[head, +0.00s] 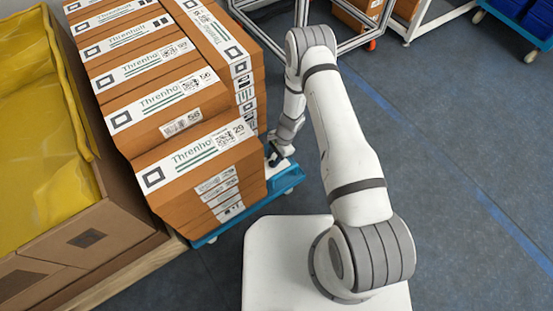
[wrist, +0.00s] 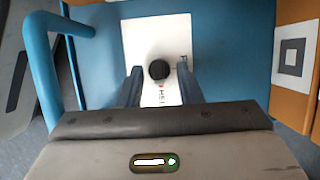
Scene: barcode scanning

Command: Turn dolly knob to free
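The dolly (head: 282,185) is a blue platform under tall stacks of brown boxes. In the wrist view its blue plate (wrist: 225,70) carries a white label (wrist: 143,40) with small red marks and partly hidden lettering. A round black knob (wrist: 159,69) sits on the label. My gripper (wrist: 159,75) is open, with one dark finger on each side of the knob and a gap to both. I cannot tell how deep the fingertips reach. In the head view my gripper (head: 276,155) is low beside the boxes, over the dolly's edge; the knob cannot be made out there.
Brown boxes (head: 205,160) with white labels stand close left of my gripper. A blue tube (wrist: 42,75) curves at the left of the wrist view. A carton with yellow lining (head: 40,130) is far left. Open floor (head: 450,200) lies right.

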